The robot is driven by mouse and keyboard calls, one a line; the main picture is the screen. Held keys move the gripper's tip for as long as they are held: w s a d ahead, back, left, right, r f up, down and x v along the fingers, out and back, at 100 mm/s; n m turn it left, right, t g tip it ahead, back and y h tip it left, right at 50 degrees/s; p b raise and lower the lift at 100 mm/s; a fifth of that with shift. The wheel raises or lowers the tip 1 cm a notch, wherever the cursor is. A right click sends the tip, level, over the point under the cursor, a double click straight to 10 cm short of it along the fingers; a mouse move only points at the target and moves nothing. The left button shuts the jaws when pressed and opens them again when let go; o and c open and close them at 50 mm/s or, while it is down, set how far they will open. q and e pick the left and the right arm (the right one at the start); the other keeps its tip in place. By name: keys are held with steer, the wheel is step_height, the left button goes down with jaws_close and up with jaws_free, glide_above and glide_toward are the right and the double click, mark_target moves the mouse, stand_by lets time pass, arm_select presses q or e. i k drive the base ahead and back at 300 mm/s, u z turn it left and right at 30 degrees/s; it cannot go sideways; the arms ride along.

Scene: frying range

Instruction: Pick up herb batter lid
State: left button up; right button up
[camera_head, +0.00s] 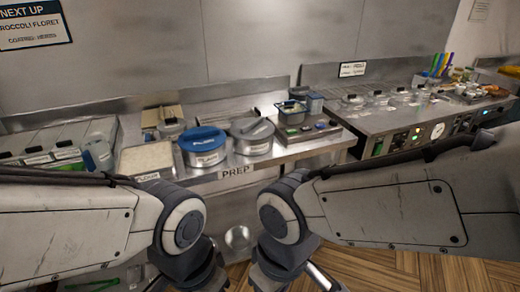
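Two round lidded tubs stand on the steel prep counter (225,180). The left tub has a blue lid (203,139) with a bar handle and a label on its front. The right tub has a grey lid (252,128) with a handle and a label too small to read. Both lids sit on their tubs. I cannot tell which one is the herb batter lid. My two arms reach in from the left and right and bend downward in front of the counter. Both grippers are below the picture, so their state is hidden.
A pale, shallow tray (146,159) sits left of the blue-lidded tub. Small containers (292,111) and a dark-topped block (308,130) stand to the right. The fryer range (400,118) with its control panel is farther right. My arm joints are close to the counter's front edge.

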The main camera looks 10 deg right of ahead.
mark_target(247, 129)
steer(key=z, duration=0.2)
steer(key=i, duration=1.4)
steer(key=u, duration=0.1)
